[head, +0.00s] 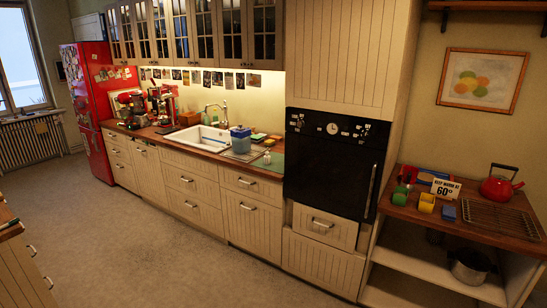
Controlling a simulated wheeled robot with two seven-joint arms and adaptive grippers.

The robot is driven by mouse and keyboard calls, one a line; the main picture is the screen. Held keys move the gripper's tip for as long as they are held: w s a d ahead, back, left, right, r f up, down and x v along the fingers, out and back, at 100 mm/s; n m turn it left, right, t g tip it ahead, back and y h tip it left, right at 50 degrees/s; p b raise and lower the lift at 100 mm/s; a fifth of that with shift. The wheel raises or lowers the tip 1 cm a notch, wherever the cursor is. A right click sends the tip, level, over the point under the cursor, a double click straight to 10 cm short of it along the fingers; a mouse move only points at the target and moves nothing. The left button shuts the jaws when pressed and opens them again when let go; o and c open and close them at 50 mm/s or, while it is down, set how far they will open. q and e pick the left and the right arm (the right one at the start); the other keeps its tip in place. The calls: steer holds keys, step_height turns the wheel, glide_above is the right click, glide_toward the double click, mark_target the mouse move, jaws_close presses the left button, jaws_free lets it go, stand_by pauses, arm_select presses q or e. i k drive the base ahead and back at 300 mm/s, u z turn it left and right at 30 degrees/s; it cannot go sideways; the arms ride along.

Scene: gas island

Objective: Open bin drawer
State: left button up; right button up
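A row of cream grooved drawer fronts with metal handles runs below the wooden counter. I cannot tell which one is the bin drawer. Below the sink are an upper drawer (191,185) and a lower drawer (196,213). To their right are a shallow upper drawer (252,186) and a deep lower front (251,222). A small drawer (325,227) sits under the black oven (335,160). All these fronts look shut. Neither of my grippers shows in the head view.
Open grey floor (140,250) lies before the cabinets. A red fridge (92,100) stands at the far left. Another cabinet (22,270) edges in at lower left. An open shelf unit (425,285) with a red kettle (499,185) on top stands at right.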

mark_target(255, 226)
steer(key=u, duration=0.1)
steer(key=i, duration=2.35)
steer(key=u, duration=0.85)
steer(key=i, duration=0.9)
steer(key=u, duration=0.2)
